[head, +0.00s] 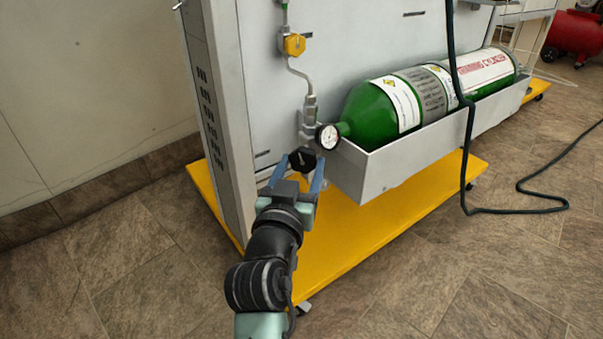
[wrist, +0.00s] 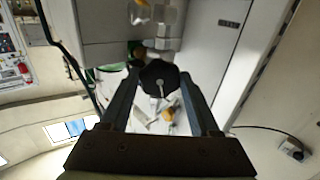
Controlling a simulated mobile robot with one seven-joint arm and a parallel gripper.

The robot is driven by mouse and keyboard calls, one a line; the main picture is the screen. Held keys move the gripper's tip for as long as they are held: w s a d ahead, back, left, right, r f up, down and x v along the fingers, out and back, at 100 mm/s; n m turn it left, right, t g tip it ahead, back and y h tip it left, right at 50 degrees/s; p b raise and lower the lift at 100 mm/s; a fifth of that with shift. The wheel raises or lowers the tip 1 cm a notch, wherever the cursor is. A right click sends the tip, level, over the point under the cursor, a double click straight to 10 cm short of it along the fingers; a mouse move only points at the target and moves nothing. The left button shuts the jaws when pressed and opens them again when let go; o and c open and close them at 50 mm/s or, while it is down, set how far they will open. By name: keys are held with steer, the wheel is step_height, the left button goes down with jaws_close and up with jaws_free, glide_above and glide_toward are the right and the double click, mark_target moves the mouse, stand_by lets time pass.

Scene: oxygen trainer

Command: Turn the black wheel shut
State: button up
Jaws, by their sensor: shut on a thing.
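The black wheel (head: 303,160) sits low on the valve at the neck end of the green cylinder (head: 378,105), just below a round white gauge (head: 328,137). My gripper (head: 298,168) reaches it from the front, with one blue finger on each side of the wheel. In the wrist view the lobed black wheel (wrist: 159,83) lies between the two finger ends of my gripper (wrist: 158,78), and the fingers are shut on it. A pale line or pin shows on the wheel's face. The gauge is hard to make out in the wrist view.
A grey tray (head: 385,170) holds the cylinder right of the wheel. A grey upright panel (head: 228,110) stands close on the left. A yellow valve (head: 293,45) is above on the pipe. A dark hose (head: 470,150) hangs down to the floor. The yellow base (head: 340,245) lies below.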

steer(key=shift+f+m+b, duration=0.1)
steer(key=shift+m+b, duration=0.5)
steer(key=shift+m, duration=0.9)
steer(key=o, duration=1.4)
steer(key=shift+c, duration=0.2)
steer(key=shift+s, duration=0.1)
steer(key=p+v, duration=0.4)
steer(key=v, duration=0.8)
steer(key=shift+s+p, duration=0.35)
steer(key=shift+s, duration=0.05)
steer(key=shift+a, duration=0.1)
